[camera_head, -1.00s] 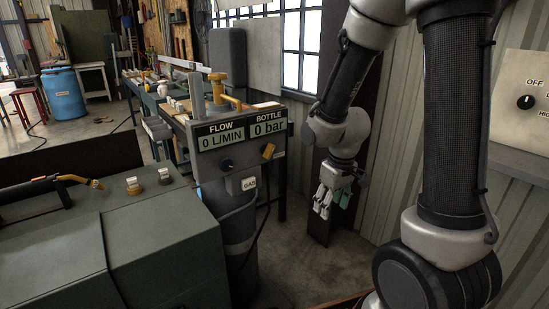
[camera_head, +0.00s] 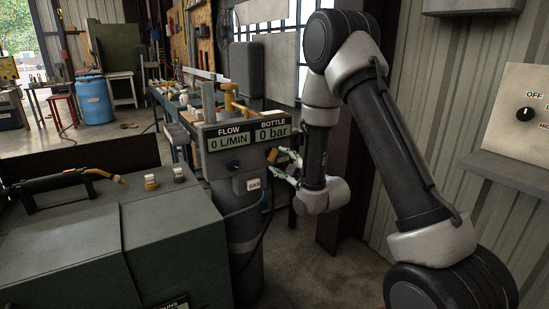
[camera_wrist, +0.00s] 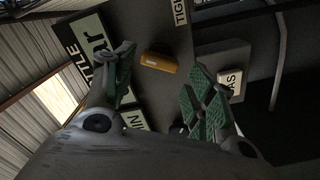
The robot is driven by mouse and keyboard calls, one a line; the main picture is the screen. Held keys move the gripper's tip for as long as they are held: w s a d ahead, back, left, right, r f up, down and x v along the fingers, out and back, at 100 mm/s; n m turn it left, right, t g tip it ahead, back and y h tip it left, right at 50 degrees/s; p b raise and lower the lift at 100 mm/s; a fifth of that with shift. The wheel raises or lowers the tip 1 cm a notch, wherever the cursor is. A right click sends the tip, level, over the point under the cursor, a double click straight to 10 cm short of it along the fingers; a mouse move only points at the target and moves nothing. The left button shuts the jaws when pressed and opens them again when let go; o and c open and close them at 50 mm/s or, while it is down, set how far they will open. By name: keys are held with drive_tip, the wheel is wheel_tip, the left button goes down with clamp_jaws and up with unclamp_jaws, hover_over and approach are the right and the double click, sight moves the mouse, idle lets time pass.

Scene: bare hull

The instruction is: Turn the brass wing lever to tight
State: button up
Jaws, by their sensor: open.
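The brass wing lever (camera_head: 272,156) sits on the front of the grey gas panel (camera_head: 214,163), below the BOTTLE display that reads 0 bar. In the wrist view the lever (camera_wrist: 159,62) shows as a short brass bar beyond and between my fingertips, with part of a label starting "TIG" (camera_wrist: 180,10) near it. My gripper (camera_head: 284,166) is at the right of the panel, close to the lever. In the wrist view my gripper (camera_wrist: 160,85) is open, its green pads apart and nothing between them. I cannot tell if a finger touches the lever.
A GAS label block (camera_wrist: 230,83) is close beside one finger. A dark knob (camera_head: 232,165) and a brass valve (camera_head: 232,97) are on the panel. A green cabinet with a torch (camera_head: 65,183) stands at left. A wall switch box (camera_head: 520,115) is at right.

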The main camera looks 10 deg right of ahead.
sight(275, 157)
drive_tip(key=x, duration=0.5)
drive_tip(key=shift+w+a, duration=0.1)
drive_tip(key=shift+w, duration=0.2)
drive_tip(key=c, duration=0.7)
drive_tip(key=shift+c, duration=0.2)
drive_tip(key=shift+m, duration=0.4)
drive_tip(key=m, duration=0.5)
drive_tip(key=shift+f, duration=0.1)
drive_tip(key=m, duration=0.5)
drive_tip(key=shift+m, duration=0.4)
